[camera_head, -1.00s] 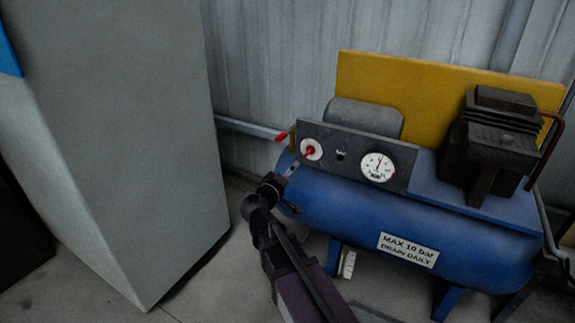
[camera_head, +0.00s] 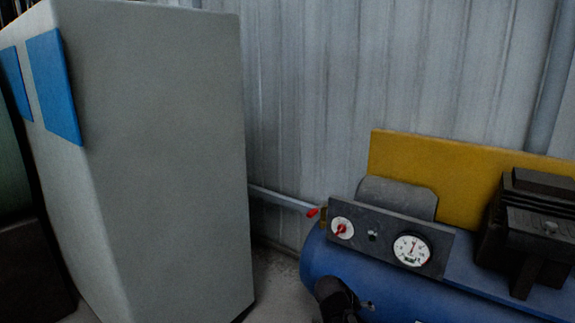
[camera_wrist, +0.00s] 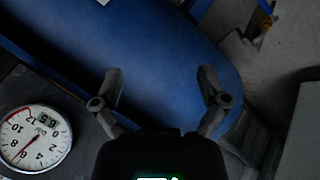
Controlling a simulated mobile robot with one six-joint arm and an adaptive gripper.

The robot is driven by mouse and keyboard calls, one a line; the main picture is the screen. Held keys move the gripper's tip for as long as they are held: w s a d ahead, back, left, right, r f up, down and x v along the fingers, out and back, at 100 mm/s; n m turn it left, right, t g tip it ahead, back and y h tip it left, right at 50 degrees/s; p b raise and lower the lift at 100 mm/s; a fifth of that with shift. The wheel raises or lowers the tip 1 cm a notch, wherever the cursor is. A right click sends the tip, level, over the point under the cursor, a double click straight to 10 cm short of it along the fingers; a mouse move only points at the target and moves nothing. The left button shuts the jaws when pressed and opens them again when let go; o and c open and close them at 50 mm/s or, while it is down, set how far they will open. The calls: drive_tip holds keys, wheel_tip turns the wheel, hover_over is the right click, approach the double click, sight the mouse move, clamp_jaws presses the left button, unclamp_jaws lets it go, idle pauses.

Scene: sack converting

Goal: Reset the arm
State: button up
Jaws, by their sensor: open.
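My gripper (camera_wrist: 162,88) is open, its two fingers spread apart with nothing between them in the wrist view. Beyond the fingers is the blue compressor tank (camera_wrist: 130,45); touching or not cannot be told. In the head view my gripper (camera_head: 362,304) is a dark shape at the bottom edge, in front of the blue tank (camera_head: 318,262) and below the gauge panel. Most of my arm is out of the picture there.
A dark panel (camera_head: 375,262) carries a red knob (camera_head: 341,229) and a round gauge (camera_head: 412,249); the gauge (camera_wrist: 35,138) also shows in the wrist view. A red-handled pipe valve (camera_head: 312,212) is behind. A tall grey cabinet (camera_head: 185,150) stands left.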

drive_tip(key=s+a+f+g+y, duration=0.3)
drive_tip(key=s+g+y, duration=0.1)
drive_tip(key=s+y, duration=0.4)
wheel_tip(320, 180, up, 38)
drive_tip(key=h+p, duration=0.1)
drive_tip(key=p, duration=3.7)
drive_tip(key=shift+s+p, duration=0.2)
drive_tip(key=shift+p, duration=0.2)
drive_tip(key=shift+f, duration=0.1)
